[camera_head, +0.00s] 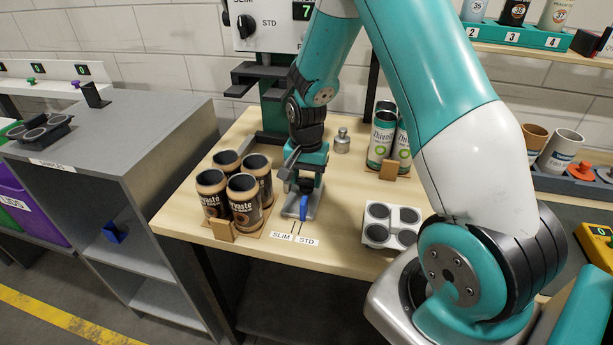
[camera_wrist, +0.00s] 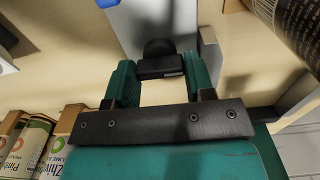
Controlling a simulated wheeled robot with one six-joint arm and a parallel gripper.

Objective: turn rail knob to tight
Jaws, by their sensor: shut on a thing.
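My gripper (camera_head: 304,186) reaches down over the grey rail (camera_head: 312,205) on the wooden table, beside the SLIM and STD labels (camera_head: 294,238). In the wrist view, my gripper (camera_wrist: 158,70) has its green fingers on either side of a small black knob (camera_wrist: 158,48), shut on it. The knob sits at the end of the grey rail plate (camera_wrist: 150,18). The head view hides the knob behind the gripper. A blue lever (camera_head: 303,208) stands on the rail just in front of the gripper. I cannot tell which way the knob is turned.
Several brown cans (camera_head: 244,203) stand close left of the gripper. Green-and-white cans (camera_head: 381,143) stand behind to the right, and a white tray with round wells (camera_head: 392,222) lies at front right. The machine with the SLIM/STD dial (camera_head: 246,26) rises behind.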

